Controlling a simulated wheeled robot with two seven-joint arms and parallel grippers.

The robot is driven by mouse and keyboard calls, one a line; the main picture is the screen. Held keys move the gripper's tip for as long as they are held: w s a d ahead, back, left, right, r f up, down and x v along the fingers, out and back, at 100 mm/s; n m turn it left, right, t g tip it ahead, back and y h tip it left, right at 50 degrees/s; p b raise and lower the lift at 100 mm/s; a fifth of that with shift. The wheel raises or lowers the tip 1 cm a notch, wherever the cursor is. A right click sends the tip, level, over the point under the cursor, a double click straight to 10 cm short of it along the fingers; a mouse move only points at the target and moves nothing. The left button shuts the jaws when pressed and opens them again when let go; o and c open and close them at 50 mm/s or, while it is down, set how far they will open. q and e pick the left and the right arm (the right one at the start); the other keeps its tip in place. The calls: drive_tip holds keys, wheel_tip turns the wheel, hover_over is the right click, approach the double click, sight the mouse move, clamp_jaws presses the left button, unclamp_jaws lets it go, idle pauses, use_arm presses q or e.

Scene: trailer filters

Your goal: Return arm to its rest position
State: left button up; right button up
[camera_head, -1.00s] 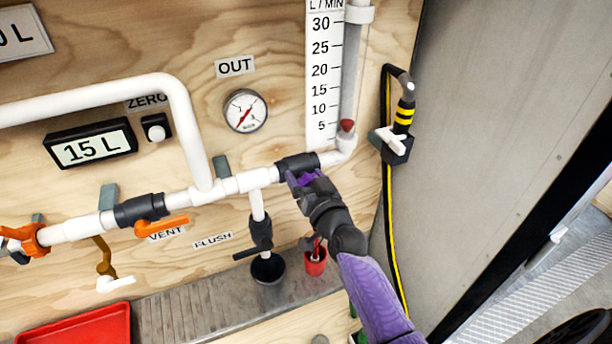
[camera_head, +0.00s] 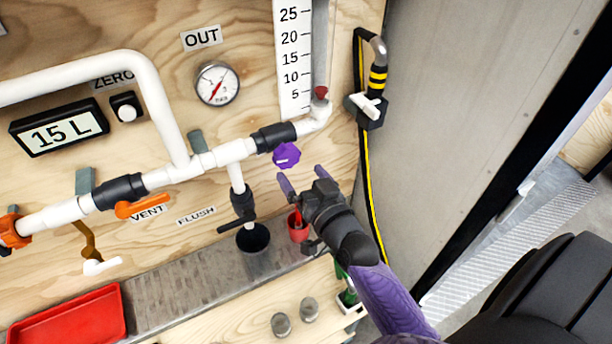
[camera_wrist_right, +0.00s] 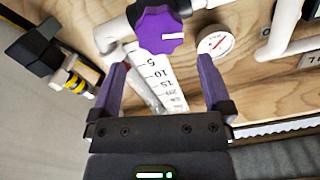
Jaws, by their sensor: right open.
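My right arm comes up from the bottom right in the head view. Its gripper (camera_head: 304,182) is open and empty, a little below and to the right of a purple knob (camera_head: 286,155) on the white pipe. In the right wrist view the purple knob (camera_wrist_right: 159,31) shows beyond the open fingers (camera_wrist_right: 163,88), apart from them. A white mark on the knob points sideways. My left gripper is not in view.
A red cup (camera_head: 298,228) stands close behind the right gripper. A dark cup (camera_head: 252,238) sits under the flush valve. A red tray (camera_head: 70,318) lies at lower left. The gauge (camera_head: 216,84), flow scale (camera_head: 292,60) and yellow-black hose (camera_head: 368,190) are on the board.

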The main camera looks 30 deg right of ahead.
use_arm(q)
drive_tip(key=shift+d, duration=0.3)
use_arm(e)
drive_tip(key=shift+s, duration=0.55)
drive_tip(key=s+a+f+n+g+y+b, duration=0.1)
drive_tip(key=s+f+g+b, duration=0.15)
drive_tip(key=f, duration=0.75)
drive_tip(key=s+a+f+n+g+b, duration=0.1)
drive_tip(key=s+a+f+g, duration=0.2)
drive_tip(key=f, duration=0.7)
drive_tip(key=s+f+n+g+y+b, duration=0.1)
drive_tip(key=s+f+g+b, duration=0.15)
drive_tip(key=s+f, duration=0.45)
use_arm(q)
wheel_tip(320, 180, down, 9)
drive_tip(key=b, duration=0.3)
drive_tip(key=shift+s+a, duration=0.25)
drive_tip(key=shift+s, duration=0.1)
use_arm(e)
drive_tip(key=s+f+n+g+h, duration=0.1)
drive_tip(key=s+f+n+g, duration=0.2)
drive_tip(key=s+f+g, duration=0.6)
drive_tip(key=s+f, duration=0.9)
drive_tip(key=s, duration=0.4)
drive_tip(key=shift+s+d+f, duration=0.2)
drive_tip(key=shift+s+f, duration=0.05)
drive_tip(key=shift+f, duration=0.05)
